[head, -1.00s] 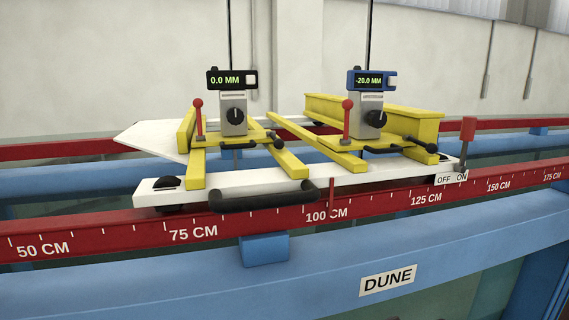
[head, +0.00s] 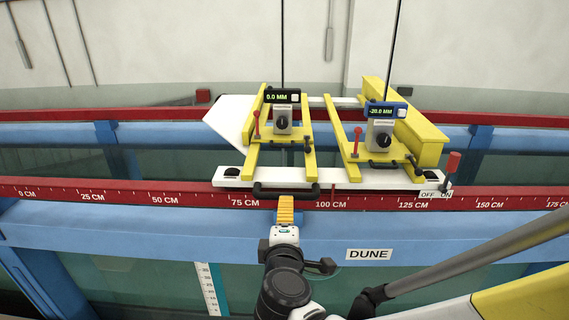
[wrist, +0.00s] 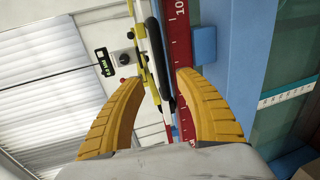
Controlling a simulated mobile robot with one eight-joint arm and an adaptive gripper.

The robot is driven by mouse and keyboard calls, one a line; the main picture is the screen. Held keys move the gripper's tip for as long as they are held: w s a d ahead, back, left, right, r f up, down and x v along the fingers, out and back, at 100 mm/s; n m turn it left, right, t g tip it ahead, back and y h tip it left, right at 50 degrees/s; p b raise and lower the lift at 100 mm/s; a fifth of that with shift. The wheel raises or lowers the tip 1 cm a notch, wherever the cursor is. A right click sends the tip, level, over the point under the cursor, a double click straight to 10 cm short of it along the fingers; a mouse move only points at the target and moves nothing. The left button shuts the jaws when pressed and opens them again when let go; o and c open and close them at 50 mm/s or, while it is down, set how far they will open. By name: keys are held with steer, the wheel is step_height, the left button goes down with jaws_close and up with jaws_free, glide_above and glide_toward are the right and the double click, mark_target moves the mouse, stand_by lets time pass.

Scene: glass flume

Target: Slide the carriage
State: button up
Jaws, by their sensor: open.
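The carriage has a white base (head: 350,178) with yellow cross rails and sits across the red rails (head: 140,193). Its black bar handle (head: 286,190) is on the front side. A red pointer (head: 333,196) on the carriage stands near the 100 CM mark. A red-topped lever (head: 452,163) stands at the ON end of the OFF/ON plate. My gripper (head: 286,198) is just in front of the handle. In the wrist view my gripper (wrist: 158,76) is open, with the handle (wrist: 160,60) lined up between its yellow fingertips. I cannot tell whether they reach around it.
A blue beam (head: 130,228) with a DUNE label runs along the front. The rail looks clear on both sides.

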steer(key=p+x, duration=0.1)
steer(key=x, duration=0.9)
jaws_close()
